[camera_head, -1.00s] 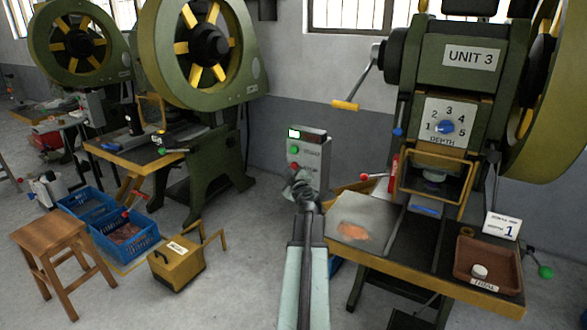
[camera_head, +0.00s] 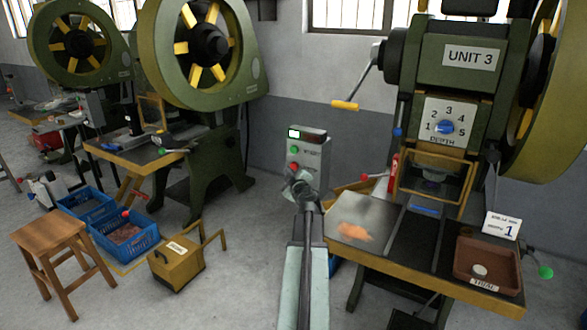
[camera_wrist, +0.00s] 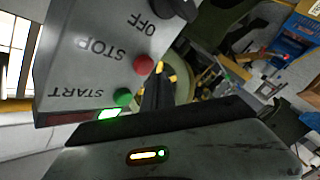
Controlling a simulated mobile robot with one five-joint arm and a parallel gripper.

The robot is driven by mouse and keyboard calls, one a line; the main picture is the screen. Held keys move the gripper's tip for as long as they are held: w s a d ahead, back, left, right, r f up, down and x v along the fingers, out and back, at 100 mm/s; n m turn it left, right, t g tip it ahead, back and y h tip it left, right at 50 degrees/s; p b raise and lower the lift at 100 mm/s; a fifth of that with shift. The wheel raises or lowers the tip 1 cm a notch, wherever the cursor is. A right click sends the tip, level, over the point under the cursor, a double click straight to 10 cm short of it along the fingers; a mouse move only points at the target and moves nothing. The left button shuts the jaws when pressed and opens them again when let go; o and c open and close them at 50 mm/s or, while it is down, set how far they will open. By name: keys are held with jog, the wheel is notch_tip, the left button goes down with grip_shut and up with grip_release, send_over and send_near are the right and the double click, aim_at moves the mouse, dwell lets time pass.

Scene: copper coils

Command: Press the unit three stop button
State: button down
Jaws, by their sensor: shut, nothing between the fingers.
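The grey control box (camera_head: 320,150) stands left of the UNIT 3 press, with a green button (camera_head: 294,150) above a red button (camera_head: 294,167). In the wrist view the box face is turned over and reads START beside the green button (camera_wrist: 122,97) and STOP beside the red button (camera_wrist: 144,65). OFF is marked near a dark knob (camera_wrist: 176,8). My gripper (camera_head: 300,178) is shut and empty, just below the red button in the head view. Its dark fingers (camera_wrist: 158,88) are close to the red button in the wrist view; I cannot tell whether they touch it.
The UNIT 3 press (camera_head: 455,95) has a depth dial (camera_head: 446,127) and a table with a brown tray (camera_head: 462,258) right of my arm. A yellow case (camera_head: 178,266), blue crates (camera_head: 125,237) and a wooden stool (camera_head: 50,232) stand on the left floor.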

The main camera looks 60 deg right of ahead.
jog(key=shift+d, duration=0.1)
dwell(0.5)
jog(key=shift+d, duration=0.35)
jog(key=shift+d, duration=0.5)
dwell(0.6)
jog(key=shift+a, duration=0.95)
jog(key=shift+a, duration=0.1)
jog(key=a, duration=0.4)
jog(key=shift+a, duration=0.4)
jog(key=shift+w, duration=0.1)
dwell(0.3)
